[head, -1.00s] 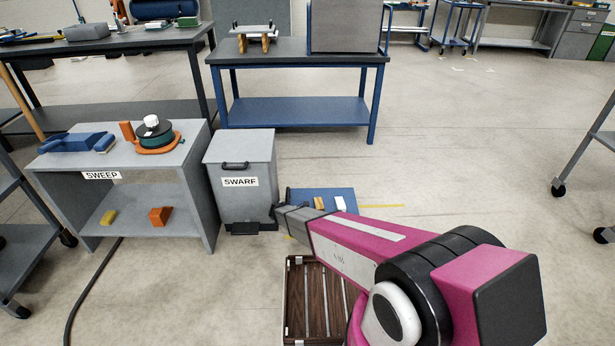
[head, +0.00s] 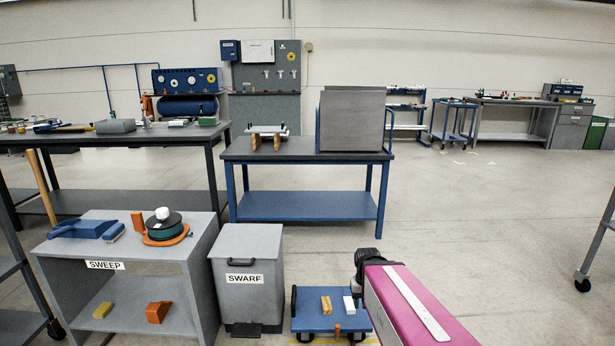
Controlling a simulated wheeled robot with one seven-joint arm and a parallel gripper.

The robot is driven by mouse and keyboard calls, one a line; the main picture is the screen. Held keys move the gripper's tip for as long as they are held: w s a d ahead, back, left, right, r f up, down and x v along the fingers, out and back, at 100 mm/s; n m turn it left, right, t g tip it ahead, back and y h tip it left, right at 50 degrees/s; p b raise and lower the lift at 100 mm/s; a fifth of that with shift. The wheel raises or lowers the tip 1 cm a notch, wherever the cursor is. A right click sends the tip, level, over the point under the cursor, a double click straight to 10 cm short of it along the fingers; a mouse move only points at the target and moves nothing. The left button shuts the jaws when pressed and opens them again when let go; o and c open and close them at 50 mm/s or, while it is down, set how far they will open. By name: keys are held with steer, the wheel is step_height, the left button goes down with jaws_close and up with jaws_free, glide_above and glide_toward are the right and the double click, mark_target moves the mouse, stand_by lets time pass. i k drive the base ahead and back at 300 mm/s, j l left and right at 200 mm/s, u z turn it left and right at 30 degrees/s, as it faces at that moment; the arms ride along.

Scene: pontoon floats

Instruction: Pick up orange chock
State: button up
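An orange wedge-shaped block (head: 158,312), which looks like the orange chock, sits on the lower shelf of the grey SWEEP stand (head: 205,250) at left. A small yellow block (head: 103,310) lies to its left. A smaller orange piece (head: 337,328) shows at the near edge of the blue low platform (head: 312,318); its shape is hard to tell. My gripper (head: 366,262) is the dark end of my pink arm, well to the right of the stand and apart from the wedge. Its fingers are not clear, and I see nothing held.
The grey SWARF bin (head: 246,285) stands between the SWEEP stand and the blue platform, which carries a yellow-tan block (head: 326,305) and a white block (head: 349,305). A blue-framed bench (head: 305,206) stands behind. Open floor lies to the right.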

mark_target(155, 313)
steer(key=u, duration=1.7)
